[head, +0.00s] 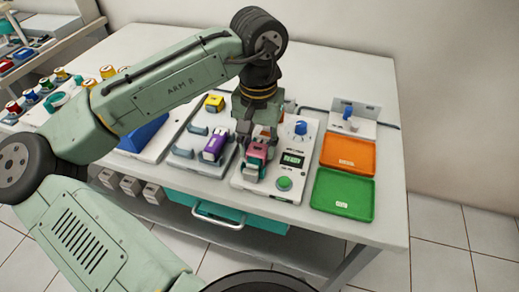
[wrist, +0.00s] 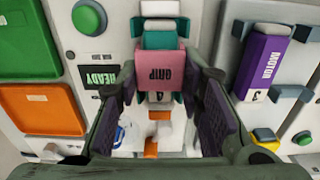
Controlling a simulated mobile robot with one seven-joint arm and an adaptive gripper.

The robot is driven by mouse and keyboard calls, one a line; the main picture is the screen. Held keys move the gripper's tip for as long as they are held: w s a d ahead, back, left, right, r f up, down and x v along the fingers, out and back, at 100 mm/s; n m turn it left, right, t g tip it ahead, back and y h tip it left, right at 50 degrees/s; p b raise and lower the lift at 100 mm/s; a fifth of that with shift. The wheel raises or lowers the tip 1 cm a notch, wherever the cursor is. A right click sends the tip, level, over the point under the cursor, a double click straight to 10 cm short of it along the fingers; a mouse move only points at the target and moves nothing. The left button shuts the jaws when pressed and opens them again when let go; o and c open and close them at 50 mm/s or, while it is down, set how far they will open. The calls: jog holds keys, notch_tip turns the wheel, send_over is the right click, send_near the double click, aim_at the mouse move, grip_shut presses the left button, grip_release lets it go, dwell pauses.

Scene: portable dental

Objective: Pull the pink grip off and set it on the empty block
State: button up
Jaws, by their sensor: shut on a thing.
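The pink grip (head: 257,152), marked GRIP, sits on the white console unit at the middle of the table. It also shows in the wrist view (wrist: 162,70), with a teal part (wrist: 160,40) touching its far side. My gripper (head: 252,138) points down over the console, with its fingers shut on the pink grip's two sides. In the wrist view, dark pads of my gripper (wrist: 167,88) flank it. A grey rack (head: 214,168) left of the console has bare blue-grey cradles (head: 182,153). I cannot tell which is the empty block.
A purple motor block (head: 214,147) and a yellow block (head: 214,103) sit on the rack beside my gripper. The console has a lit screen (head: 292,160), blue knob (head: 300,127) and green button (head: 284,183). Orange (head: 348,153) and green (head: 343,194) trays lie right, empty.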

aim_at(259, 147)
grip_shut()
jog(key=shift+r+p, duration=1.5)
jog(key=shift+p, duration=0.25)
dwell(0.5)
jog(key=shift+r+p, duration=2.05)
dwell(0.3)
